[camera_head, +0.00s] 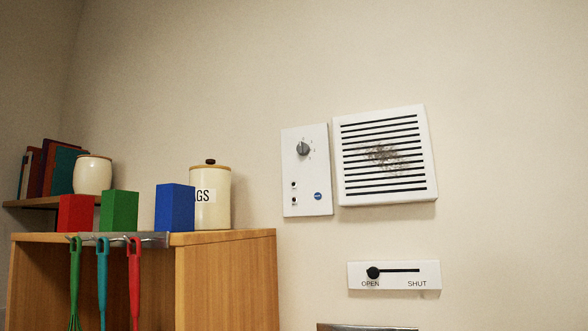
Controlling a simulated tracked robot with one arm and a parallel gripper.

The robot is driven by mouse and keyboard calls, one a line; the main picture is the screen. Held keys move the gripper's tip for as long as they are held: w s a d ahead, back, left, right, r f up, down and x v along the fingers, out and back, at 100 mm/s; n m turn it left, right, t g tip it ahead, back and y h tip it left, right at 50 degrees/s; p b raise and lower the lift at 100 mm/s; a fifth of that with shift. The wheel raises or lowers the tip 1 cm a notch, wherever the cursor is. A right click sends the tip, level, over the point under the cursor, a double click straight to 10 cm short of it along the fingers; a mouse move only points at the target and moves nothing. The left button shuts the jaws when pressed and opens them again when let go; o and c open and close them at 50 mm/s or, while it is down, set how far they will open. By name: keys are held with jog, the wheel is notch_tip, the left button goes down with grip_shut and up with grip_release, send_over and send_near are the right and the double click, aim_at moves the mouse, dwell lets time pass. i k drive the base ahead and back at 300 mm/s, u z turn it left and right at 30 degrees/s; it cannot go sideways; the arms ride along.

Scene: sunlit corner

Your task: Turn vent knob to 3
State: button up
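The vent knob (303,149) is a small dark grey dial near the top of a white control panel (291,205) on the wall. Marks surround the knob, but they are too small to read, so I cannot tell its setting. Two small black dots and a blue round badge (318,196) sit lower on the panel. A white slatted vent (428,190) with a brownish stain in its middle is mounted right of the panel. My gripper is not in view.
Below the vent, a slider plate (393,284) has its black knob at OPEN. At left, a wooden cabinet (226,285) carries red, green and blue blocks and a canister (222,185); utensils (103,280) hang from its rail. The wall around the panel is clear.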

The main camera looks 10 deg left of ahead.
aim_at(303, 149)
jog(key=u, duration=0.2)
jog(key=i, duration=0.85)
